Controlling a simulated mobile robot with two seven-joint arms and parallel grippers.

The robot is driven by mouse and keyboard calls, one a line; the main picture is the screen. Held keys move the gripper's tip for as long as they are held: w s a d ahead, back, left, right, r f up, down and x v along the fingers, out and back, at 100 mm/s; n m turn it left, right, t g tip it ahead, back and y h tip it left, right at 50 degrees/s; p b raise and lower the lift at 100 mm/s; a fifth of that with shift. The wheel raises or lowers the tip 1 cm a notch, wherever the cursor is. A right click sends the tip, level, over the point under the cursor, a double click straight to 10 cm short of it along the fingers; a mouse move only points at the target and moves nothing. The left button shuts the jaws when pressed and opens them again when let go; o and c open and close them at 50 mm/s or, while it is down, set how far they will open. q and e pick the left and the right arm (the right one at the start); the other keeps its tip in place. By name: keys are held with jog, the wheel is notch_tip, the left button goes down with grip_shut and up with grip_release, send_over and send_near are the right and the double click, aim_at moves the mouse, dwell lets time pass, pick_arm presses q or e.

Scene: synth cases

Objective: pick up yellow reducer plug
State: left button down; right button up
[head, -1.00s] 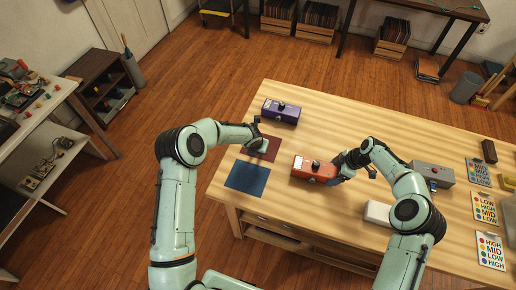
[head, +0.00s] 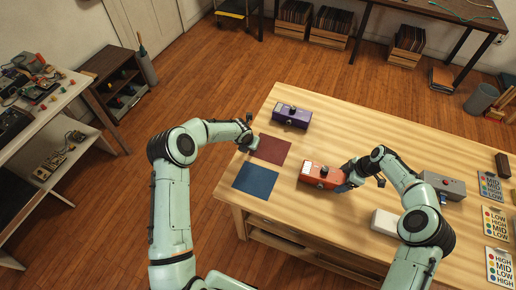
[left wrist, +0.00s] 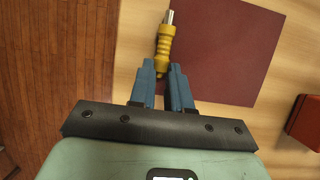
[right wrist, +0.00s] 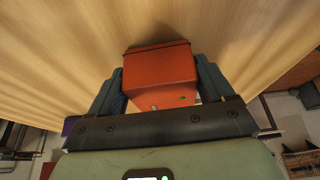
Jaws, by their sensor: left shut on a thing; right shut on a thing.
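The yellow reducer plug (left wrist: 163,42) has a ribbed yellow body and a metal tip. It shows in the left wrist view between the blue fingertips of my left gripper (left wrist: 161,68), which is shut on its near end. The metal tip points away from the gripper. In the head view my left gripper (head: 249,142) is at the left edge of the dark red mat (head: 271,150); the plug is too small to make out there. My right gripper (right wrist: 160,80) is shut on the orange box (right wrist: 160,68), its fingers on either side. The box (head: 316,174) is on the table.
A blue mat (head: 256,180) lies in front of the red one. A purple box (head: 292,116) stands behind. A grey box (head: 445,185), a white block (head: 385,221) and label cards (head: 495,222) are on the right. The table's back middle is clear.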

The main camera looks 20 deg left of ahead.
pick_arm(q)
jog(key=shift+a, duration=2.05)
jog(key=c, duration=1)
grip_release()
jog(key=v, duration=1.2)
